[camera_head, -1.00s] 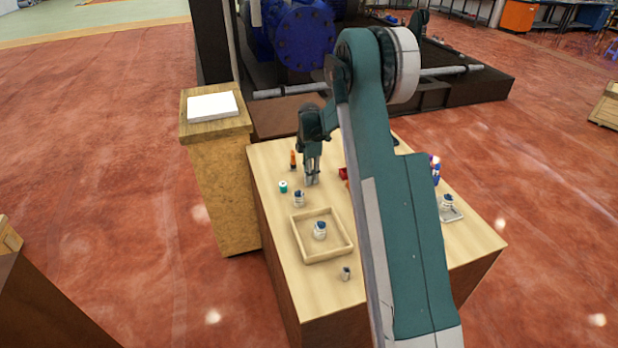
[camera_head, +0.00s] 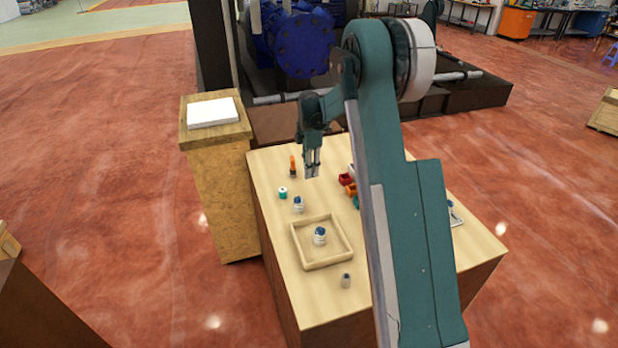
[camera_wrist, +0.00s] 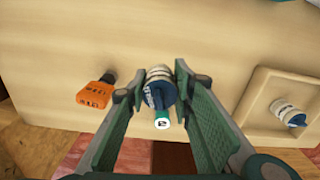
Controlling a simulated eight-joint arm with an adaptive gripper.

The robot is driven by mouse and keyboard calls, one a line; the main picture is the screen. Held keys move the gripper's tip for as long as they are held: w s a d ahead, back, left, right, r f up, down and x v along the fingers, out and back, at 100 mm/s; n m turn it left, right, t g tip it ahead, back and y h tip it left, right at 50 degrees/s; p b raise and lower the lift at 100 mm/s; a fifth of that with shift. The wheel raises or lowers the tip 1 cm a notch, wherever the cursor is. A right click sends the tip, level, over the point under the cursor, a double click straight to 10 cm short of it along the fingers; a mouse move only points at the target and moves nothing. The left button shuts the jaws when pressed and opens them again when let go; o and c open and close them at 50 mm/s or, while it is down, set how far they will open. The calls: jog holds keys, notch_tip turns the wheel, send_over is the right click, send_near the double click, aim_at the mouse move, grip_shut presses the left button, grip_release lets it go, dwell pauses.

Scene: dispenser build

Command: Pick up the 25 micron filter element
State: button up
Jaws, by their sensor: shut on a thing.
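My gripper (camera_head: 312,175) is over the far left part of the wooden table. In the wrist view its two fingers (camera_wrist: 159,82) are closed around a small white-and-blue piece, the filter element (camera_wrist: 158,88). Its white end is up in the picture and its blue end has light lettering, too small to read. In the head view the held piece is too small to make out. Similar white-and-blue pieces stand on the table (camera_head: 298,204) and inside the wooden tray (camera_head: 319,236). A smaller one (camera_head: 346,281) stands near the front edge.
The tray's low wall (camera_head: 297,250) rises in front. A white box (camera_head: 212,112) lies on the left pedestal.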

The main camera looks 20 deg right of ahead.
jog(key=shift+r, duration=1.6)
